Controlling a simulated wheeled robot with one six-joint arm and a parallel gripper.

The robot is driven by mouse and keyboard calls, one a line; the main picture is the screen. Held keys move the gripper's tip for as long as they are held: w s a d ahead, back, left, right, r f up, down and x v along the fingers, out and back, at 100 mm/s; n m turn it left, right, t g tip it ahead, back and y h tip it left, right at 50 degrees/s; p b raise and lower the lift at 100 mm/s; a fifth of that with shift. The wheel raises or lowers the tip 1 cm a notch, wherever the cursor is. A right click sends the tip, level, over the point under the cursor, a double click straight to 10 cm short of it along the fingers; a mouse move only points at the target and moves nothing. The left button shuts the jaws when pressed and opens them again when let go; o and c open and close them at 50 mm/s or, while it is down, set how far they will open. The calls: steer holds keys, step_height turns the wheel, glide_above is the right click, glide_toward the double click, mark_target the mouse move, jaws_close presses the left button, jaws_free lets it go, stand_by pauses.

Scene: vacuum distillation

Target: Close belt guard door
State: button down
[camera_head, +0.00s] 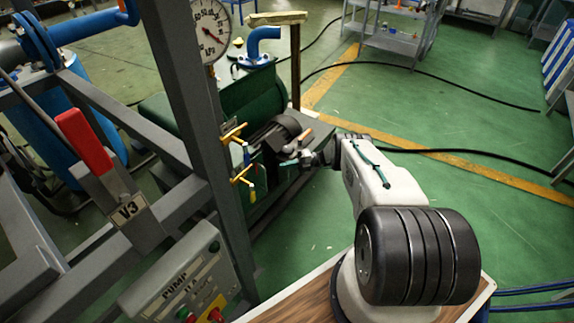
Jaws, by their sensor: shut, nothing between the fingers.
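The green pump unit (250,95) stands behind the grey steel frame, left of my arm. A grey flat panel (318,135) shows at its right side, beside a dark rounded part (275,132); I cannot tell for sure whether this panel is the belt guard door. My gripper (299,158) is shut and empty, small in view at the pump's near right side, close to the panel's lower edge. I cannot tell whether it touches anything. The frame and my arm hide parts of the pump.
The grey frame carries a pressure gauge (211,30), a red-handled lever (83,140) marked V3 and a pump control box (187,280). Yellow valve handles (243,176) stick out close to my gripper's left. Black hoses (430,75) cross the open green floor at right.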

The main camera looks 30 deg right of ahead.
steer(key=s+a+f+m+t+h, duration=0.1)
steer(key=s+a+m+t+h, duration=0.35)
steer(key=s, duration=0.45)
steer(key=s+a+f+m+t+h, duration=0.1)
steer(key=s+a+m+t+h, duration=0.2)
steer(key=s+m+t+h, duration=0.45)
steer(key=w+a+n+g+y, duration=0.1)
steer(key=w+a+n+y, duration=0.1)
steer(key=w, duration=1)
steer(key=shift+a+n+y, duration=0.4)
steer(key=shift+a+y, duration=0.05)
steer(key=shift+y, duration=0.05)
steer(key=shift+f, duration=0.1)
